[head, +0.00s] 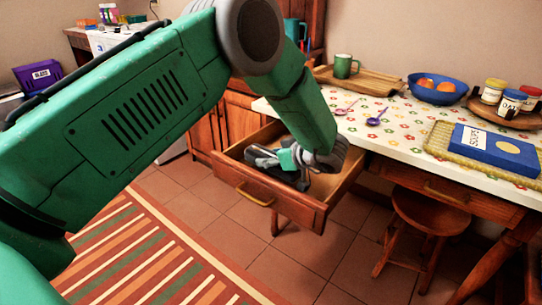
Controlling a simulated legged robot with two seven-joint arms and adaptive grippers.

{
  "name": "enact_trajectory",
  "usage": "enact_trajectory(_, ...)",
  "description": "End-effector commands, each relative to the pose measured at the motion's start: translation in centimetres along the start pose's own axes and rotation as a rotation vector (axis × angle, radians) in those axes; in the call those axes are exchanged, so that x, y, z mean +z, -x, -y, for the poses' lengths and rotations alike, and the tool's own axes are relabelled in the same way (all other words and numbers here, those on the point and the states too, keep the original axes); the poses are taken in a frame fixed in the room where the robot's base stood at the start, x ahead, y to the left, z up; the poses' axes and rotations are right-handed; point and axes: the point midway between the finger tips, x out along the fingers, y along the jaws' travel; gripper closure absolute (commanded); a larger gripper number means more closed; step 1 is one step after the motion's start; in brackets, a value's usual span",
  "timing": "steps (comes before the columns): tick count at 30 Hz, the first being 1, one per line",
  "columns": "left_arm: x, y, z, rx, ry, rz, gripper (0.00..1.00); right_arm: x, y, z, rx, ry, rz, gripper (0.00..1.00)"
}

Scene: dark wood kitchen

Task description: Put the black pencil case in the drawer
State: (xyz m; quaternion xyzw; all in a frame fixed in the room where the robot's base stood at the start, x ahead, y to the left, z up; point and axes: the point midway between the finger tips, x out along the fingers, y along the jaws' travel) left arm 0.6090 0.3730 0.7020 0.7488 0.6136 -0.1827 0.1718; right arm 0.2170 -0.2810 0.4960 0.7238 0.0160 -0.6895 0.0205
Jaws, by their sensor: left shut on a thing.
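The wooden drawer (300,208) is pulled out from under the counter, with a brass handle on its front. My green left arm reaches in from the left and bends down over it. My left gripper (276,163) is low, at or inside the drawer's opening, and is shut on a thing. Dark shapes show at and below the fingers; the black pencil case is hard to tell from the dark gripper parts. I cannot tell whether it touches the drawer floor. My right gripper is not in view.
A flowered counter (377,133) holds a wooden tray (372,82) with a green mug (343,66), a purple spoon (380,117), a blue bowl (437,91), jars and a blue box (496,150). A stool (432,212) stands below. A striped rug (150,255) covers the floor at left.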

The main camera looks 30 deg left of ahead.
Motion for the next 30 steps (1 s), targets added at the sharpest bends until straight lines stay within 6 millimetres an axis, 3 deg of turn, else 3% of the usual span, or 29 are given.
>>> enact_trajectory(7, 0.3, -0.2, 0.0, 0.001, 0.001, -0.001, 0.84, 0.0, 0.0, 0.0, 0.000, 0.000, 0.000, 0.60)
enact_trajectory(8, 0.3, -0.2, 0.0, 0.000, 0.000, -0.001, 0.42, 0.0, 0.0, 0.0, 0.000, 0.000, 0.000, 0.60)
enact_trajectory(9, 0.4, -0.2, 0.0, 0.000, 0.000, 0.000, 0.29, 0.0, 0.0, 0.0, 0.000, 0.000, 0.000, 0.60)
enact_trajectory(19, 0.3, -0.1, 0.0, 0.001, 0.000, 0.000, 0.29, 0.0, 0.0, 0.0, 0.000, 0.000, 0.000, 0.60)
enact_trajectory(23, -0.7, 0.4, -0.1, 0.003, 0.001, -0.001, 0.29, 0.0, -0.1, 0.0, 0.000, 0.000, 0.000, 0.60)
enact_trajectory(30, -0.9, 5.5, -0.1, 0.004, -0.002, 0.000, 0.29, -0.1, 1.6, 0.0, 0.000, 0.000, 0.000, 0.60)
